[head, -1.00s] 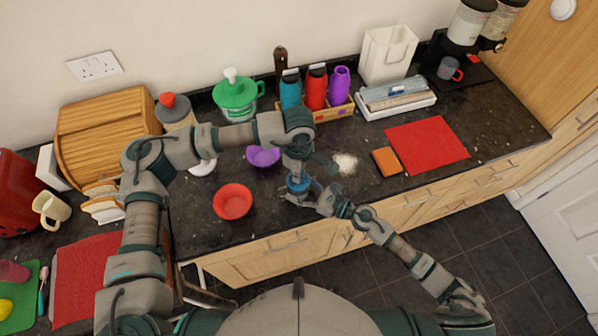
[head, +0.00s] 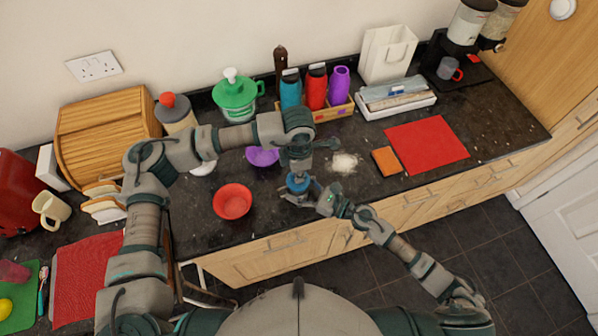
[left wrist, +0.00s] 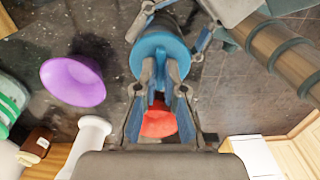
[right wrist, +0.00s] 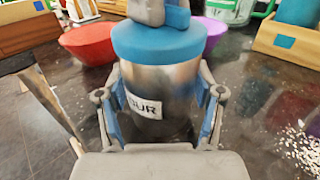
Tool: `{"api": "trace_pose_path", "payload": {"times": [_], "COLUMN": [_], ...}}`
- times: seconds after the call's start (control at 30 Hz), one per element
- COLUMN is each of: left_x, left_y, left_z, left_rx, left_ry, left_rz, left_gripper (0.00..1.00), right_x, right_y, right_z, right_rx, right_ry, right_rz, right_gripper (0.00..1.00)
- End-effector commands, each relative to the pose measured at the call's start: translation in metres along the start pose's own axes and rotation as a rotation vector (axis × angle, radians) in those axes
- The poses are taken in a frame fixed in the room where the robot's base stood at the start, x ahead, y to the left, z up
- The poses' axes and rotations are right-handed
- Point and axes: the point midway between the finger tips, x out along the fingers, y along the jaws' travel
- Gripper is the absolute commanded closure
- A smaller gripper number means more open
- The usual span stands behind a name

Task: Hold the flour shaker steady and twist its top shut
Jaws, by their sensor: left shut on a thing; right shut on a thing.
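The flour shaker (right wrist: 160,88) is a metal can with a blue top and a partly hidden label ending in "UR". It stands upright on the dark counter near the front edge. My right gripper (right wrist: 163,105) is shut around its metal body from the side. My left gripper (left wrist: 160,75) comes from above and is shut on the blue top (left wrist: 160,45). In the head view the blue top (head: 298,183) shows between the two grippers. Whether the top sits fully down on the can is too small to tell.
A red bowl (head: 232,202) and a purple bowl (head: 262,156) stand to the left and behind. Spilled flour (head: 344,163) lies to the right, beside an orange sponge (head: 386,161) and a red mat (head: 427,144). A bottle crate (head: 335,112) stands behind.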

Motion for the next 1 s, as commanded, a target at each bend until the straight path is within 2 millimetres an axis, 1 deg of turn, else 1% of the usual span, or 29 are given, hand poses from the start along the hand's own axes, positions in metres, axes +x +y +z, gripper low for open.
{"api": "trace_pose_path", "payload": {"times": [0.03, 0.27, 0.67, 0.7, 0.77, 0.8, 1.0], "left_x": [-0.0007, -0.0007, -0.0008, -0.0009, -0.0009, -0.0008, -0.0005], "left_y": [0.0005, 0.0008, 0.0011, 0.0011, 0.0011, 0.0010, 0.0006], "left_z": [0.0028, 0.0027, 0.0026, 0.0026, 0.0023, 0.0020, 0.0012], "left_rx": [-0.013, -0.052, -0.056, -0.056, -0.056, -0.056, -0.056], "left_ry": [-0.010, -0.010, -0.010, -0.010, -0.009, -0.008, -0.004], "left_rz": [0.003, 0.004, 0.004, 0.004, 0.004, 0.004, 0.002], "left_gripper": [1.00, 1.00, 1.00, 0.84, 0.69, 0.66, 0.66], "right_x": [0.0018, 0.0018, 0.0017, 0.0017, 0.0016, 0.0014, 0.0004], "right_y": [0.0072, 0.0073, 0.0073, 0.0073, 0.0067, 0.0060, 0.0032], "right_z": [-0.0002, -0.0001, 0.0000, 0.0000, 0.0001, 0.0001, -0.0001], "right_rx": [0.003, 0.003, 0.002, 0.002, 0.002, 0.002, 0.001], "right_ry": [-0.002, -0.002, -0.002, -0.002, -0.002, -0.002, -0.001], "right_rz": [0.016, 0.017, 0.017, 0.017, 0.015, 0.014, 0.008], "right_gripper": [0.75, 0.75, 0.75, 0.75, 0.75, 0.75, 0.75]}}
